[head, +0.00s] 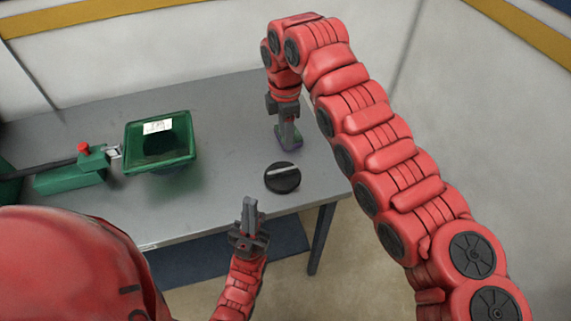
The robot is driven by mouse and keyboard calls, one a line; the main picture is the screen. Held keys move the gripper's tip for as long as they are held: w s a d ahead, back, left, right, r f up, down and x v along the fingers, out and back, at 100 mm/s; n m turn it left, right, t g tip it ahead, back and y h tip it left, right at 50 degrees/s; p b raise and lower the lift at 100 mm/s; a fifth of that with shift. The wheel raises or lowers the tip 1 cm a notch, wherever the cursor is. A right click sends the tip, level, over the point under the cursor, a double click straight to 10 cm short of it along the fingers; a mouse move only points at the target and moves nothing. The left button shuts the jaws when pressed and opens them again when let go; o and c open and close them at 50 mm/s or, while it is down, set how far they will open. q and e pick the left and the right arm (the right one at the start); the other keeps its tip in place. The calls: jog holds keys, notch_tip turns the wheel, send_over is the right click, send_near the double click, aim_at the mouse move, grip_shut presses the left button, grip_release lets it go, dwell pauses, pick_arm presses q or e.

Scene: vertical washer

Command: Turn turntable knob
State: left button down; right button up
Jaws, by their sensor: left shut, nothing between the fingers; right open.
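The knob (282,184) is a round black disc with a light grey bar across its top, lying flat near the right front of the grey table. My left gripper (249,203) points upward in the picture, just left of and below the knob. Its fingers are shut together, empty and apart from the knob. My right gripper (288,134) points down above and behind the knob. It is open, with its tips at a small dark purple and green object (291,146). I cannot tell whether they touch it.
A green square funnel-like container (170,166) with a white label stands on the table (222,110). Left of it is a green device (70,178) with a red button (83,147). The table's front right corner is close to the knob. Pale walls stand behind.

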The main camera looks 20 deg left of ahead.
aim_at(285, 169)
notch_tip(285, 169, down, 12)
jog(key=p, duration=0.3)
jog(key=shift+f+p, duration=0.1)
jog(key=shift+p, duration=0.2)
jog(key=shift+f, duration=0.55)
grip_shut()
